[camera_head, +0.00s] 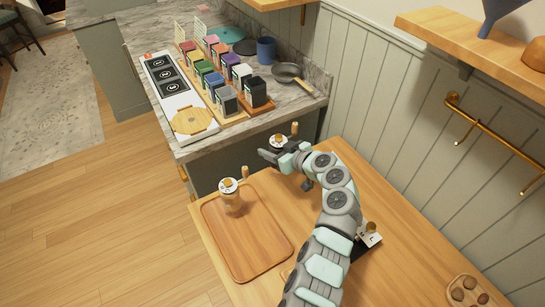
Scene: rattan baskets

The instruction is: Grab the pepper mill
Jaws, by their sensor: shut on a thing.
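Two similar mills with white tops and wooden crank handles are in view. One pepper mill (279,141) is at my gripper (271,154), near the far edge of the wooden table; only its top and crank show clearly, its body is mostly hidden. My gripper is shut on this mill. I cannot tell whether it touches the table. The other mill (231,197) stands upright on the far left part of a wooden tray (246,254), apart from my gripper. I cannot tell from their looks which one holds pepper.
A counter behind holds rows of coloured boxes (229,103), a pan (287,72) and a blue cup (266,49). A small item with a wooden knob (371,228) is partly behind my arm. A shelf (465,38) and brass rail (497,142) are on the right wall.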

